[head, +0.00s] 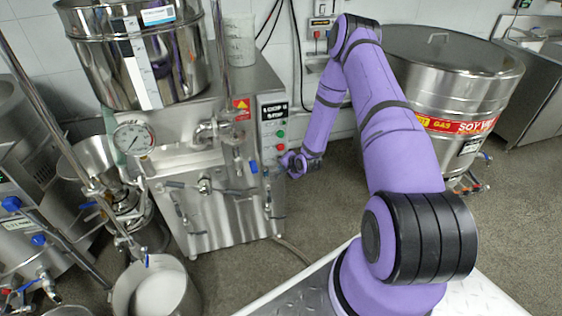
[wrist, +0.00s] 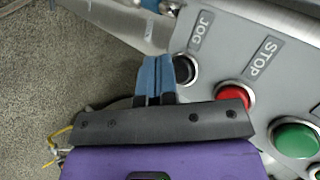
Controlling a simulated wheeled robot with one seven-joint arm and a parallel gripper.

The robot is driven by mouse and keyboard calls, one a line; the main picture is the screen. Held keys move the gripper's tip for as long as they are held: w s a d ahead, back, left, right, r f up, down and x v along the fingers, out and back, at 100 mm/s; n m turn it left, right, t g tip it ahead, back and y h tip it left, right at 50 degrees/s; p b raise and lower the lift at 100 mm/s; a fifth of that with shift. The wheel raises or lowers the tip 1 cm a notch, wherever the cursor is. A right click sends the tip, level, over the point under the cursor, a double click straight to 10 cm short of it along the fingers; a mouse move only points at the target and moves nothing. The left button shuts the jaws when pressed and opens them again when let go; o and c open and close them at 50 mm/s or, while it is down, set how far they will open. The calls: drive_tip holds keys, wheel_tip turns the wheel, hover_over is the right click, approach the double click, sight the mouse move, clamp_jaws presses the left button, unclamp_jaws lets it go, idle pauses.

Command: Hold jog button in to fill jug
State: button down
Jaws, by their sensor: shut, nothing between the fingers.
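The black jog button (wrist: 184,68) sits on the grey control panel (wrist: 215,65) under a JOG label in the wrist view. My gripper (wrist: 157,62) has its two blue fingers closed together with nothing between them. The fingertips are just left of the button in the picture; I cannot tell whether they touch it. In the head view my gripper (head: 287,163) is at the lower part of the mill's panel (head: 273,120), and the button is not distinguishable there.
A red stop button (wrist: 233,97) and a green button (wrist: 296,138) lie close to the jog button. A steel pot (head: 122,296) with pale contents stands at the lower left. A large steel vessel (head: 450,85) stands right of my arm. Open floor lies between.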

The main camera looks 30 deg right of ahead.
drive_tip(key=shift+w, duration=0.1)
drive_tip(key=shift+w+d, duration=0.1)
drive_tip(key=shift+w, duration=0.2)
drive_tip(key=shift+w+d, duration=0.15)
drive_tip(key=shift+w, duration=0.3)
idle(7.2)
